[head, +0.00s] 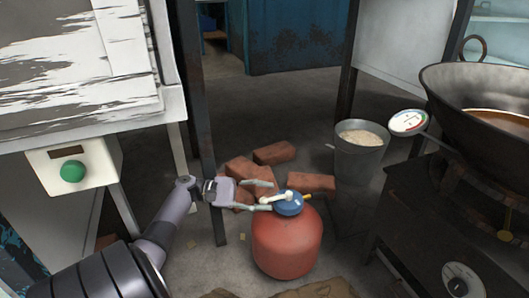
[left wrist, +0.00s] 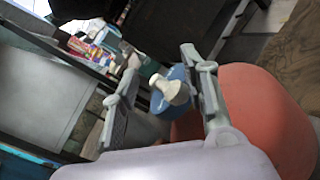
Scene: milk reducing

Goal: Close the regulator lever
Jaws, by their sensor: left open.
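A red gas cylinder (head: 287,245) stands on the floor with a blue regulator (head: 290,207) on top. A cream lever (head: 275,198) lies across the regulator and points left in the head view. My left gripper (head: 262,195) is open, with its fingertips close to the lever's end. In the left wrist view, the lever (left wrist: 170,92) and the blue regulator (left wrist: 178,75) show between the two open fingers (left wrist: 155,75), with the red cylinder (left wrist: 265,115) behind the right finger. I cannot tell whether a finger touches the lever. My right gripper is not in view.
Several bricks (head: 273,153) lie behind the cylinder. A grey bucket (head: 360,150) stands to its right, near a dark stove (head: 440,215) with a large pan (head: 480,95). A dark table post (head: 205,130) rises close to my left gripper. A box with a green button (head: 73,172) is at left.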

